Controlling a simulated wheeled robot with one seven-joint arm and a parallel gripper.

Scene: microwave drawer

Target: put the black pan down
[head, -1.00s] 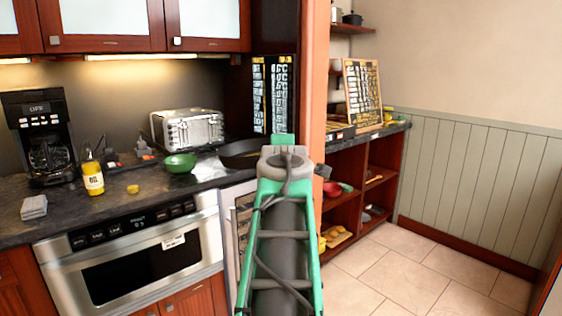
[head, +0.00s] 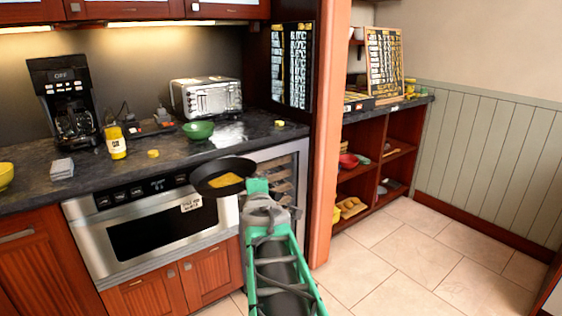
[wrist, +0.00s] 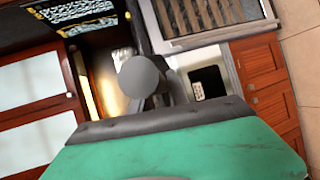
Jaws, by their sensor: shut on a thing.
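The black pan (head: 208,181) is in the head view, in front of the counter's front edge and above the microwave drawer's right end. A yellow piece (head: 227,181) lies in it. My gripper (head: 257,187) is shut on the pan at its right side; the handle is mostly hidden by the gripper. The pan looks roughly level and clear of the counter, though its exact height is hard to tell. In the wrist view, a grey rounded shape fills the middle, and I cannot tell what it is.
The dark counter (head: 165,170) holds a coffee maker (head: 62,100), a yellow bottle (head: 116,143), a green bowl (head: 198,130), a toaster (head: 207,96) and a folded grey cloth (head: 61,169). Bare counter shows right of the bowl. The microwave drawer (head: 155,235) is shut.

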